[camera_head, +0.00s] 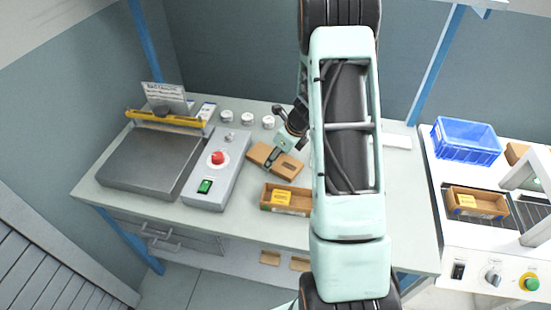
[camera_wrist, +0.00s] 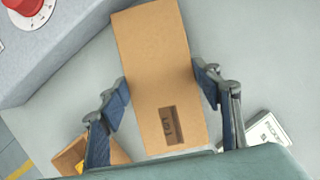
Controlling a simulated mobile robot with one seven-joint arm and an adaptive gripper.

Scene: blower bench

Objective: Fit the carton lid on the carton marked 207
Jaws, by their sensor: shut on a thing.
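The carton lid (camera_wrist: 160,60), a flat brown rectangle, lies between the two fingers of my gripper (camera_wrist: 162,84) in the wrist view. A small dark window with a printed mark shows near its lower end, too unclear to read surely. In the head view my gripper (camera_head: 277,152) is shut on the lid (camera_head: 289,166), which is over the bench behind an open brown carton (camera_head: 274,206) with a yellow label. The carton's right end is hidden behind my arm; its number is not legible. Part of a carton also shows at the wrist view's lower left (camera_wrist: 70,157).
Left are a control box (camera_head: 215,175) with a red knob and a grey plate machine (camera_head: 150,160). Several small white round items (camera_head: 248,118) stand behind. On the right unit are a blue crate (camera_head: 465,140) and another yellow-labelled open carton (camera_head: 476,203).

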